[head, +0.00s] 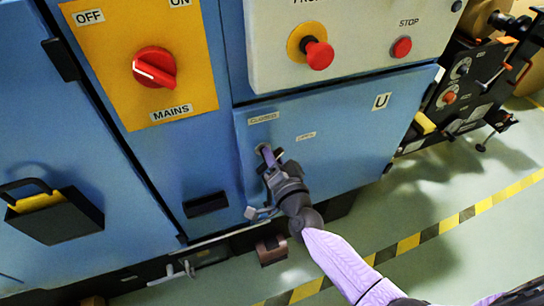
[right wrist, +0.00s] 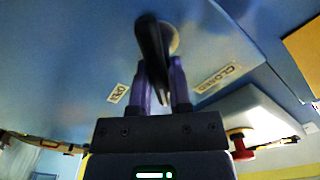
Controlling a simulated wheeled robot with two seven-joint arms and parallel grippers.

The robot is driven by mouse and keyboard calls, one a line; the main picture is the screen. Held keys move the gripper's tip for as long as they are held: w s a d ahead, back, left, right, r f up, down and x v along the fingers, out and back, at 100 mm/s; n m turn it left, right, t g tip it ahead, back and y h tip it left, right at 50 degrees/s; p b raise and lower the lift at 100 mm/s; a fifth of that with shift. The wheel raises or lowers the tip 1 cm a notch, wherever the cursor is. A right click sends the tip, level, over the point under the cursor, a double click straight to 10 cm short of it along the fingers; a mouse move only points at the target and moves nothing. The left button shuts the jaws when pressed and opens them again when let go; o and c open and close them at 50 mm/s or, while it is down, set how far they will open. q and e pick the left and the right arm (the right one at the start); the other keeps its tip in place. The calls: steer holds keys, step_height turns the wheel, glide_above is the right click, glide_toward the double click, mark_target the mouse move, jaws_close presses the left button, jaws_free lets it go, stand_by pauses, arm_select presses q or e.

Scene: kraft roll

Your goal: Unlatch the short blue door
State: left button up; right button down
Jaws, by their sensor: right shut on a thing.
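The short blue door (head: 345,125) is the low panel marked U, and it sits flush in the cabinet front. Its dark latch handle (head: 266,154) is near the door's left side, just below the CLOSED label (head: 263,118); the OPEN label (head: 306,136) is to the right. My right gripper (head: 270,167) is shut on the handle. In the right wrist view the handle (right wrist: 152,45) stands between the purple fingers (right wrist: 163,88), with a round pivot partly hidden behind it. My left gripper is not in view.
Above the door are a red mushroom button (head: 319,54) and a STOP button (head: 402,47). A yellow MAINS plate (head: 150,62) with a red switch is at upper left. A black-handled box (head: 50,212) juts out at left. Green floor with a striped line (head: 440,230) is open at right.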

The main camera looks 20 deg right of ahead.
steer(key=m, duration=0.2)
steer(key=f+m+b, duration=0.1)
steer(key=m, duration=0.2)
steer(key=shift+d, duration=0.1)
steer(key=shift+m+b, duration=0.3)
steer(key=shift+m, duration=1.4)
steer(key=c, duration=0.6)
jaws_free()
steer(key=shift+s, duration=0.1)
